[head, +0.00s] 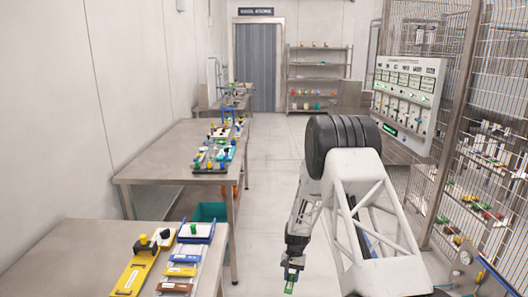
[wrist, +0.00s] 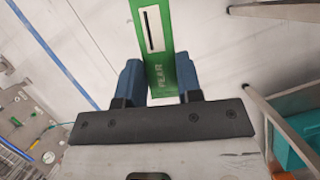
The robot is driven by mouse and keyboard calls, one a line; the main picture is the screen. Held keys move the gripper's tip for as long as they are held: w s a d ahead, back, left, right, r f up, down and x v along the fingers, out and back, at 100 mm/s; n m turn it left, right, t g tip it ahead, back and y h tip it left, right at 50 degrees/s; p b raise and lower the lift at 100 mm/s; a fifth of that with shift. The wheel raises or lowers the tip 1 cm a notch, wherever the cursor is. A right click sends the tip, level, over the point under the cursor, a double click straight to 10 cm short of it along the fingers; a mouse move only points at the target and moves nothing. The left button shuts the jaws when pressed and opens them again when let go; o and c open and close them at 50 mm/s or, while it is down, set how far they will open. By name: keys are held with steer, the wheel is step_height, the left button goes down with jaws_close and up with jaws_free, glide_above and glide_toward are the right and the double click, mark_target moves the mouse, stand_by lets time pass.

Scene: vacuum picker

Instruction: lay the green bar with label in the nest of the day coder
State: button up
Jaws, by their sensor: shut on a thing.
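My gripper (head: 292,268) hangs low over the floor, to the right of the near bench. In the wrist view its two blue fingers (wrist: 160,78) are shut on the sides of the green bar. The green bar (wrist: 155,50) carries a white label with a black stripe and lettering that seems to read PEAR. In the head view the green bar (head: 290,285) shows below the fingers, clear of any surface. I cannot tell for sure which device is the day coder or where its nest is.
The near bench (head: 90,250) holds a yellow tray (head: 134,278), a blue-edged tray (head: 196,231) and several coloured bars. A second bench (head: 165,150) behind carries more fixtures, with a teal bin (head: 209,212) under it. A mesh fence (head: 480,130) stands right. The aisle floor is clear.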

steer(key=s+d+f+n+h, duration=0.1)
steer(key=s+d+f+n, duration=0.2)
steer(key=d+f, duration=0.3)
step_height(320, 180, down, 5)
steer(key=shift+s+d+r, duration=0.2)
steer(key=shift+s+d, duration=0.1)
steer(key=shift+d, duration=0.1)
stand_by(0.6)
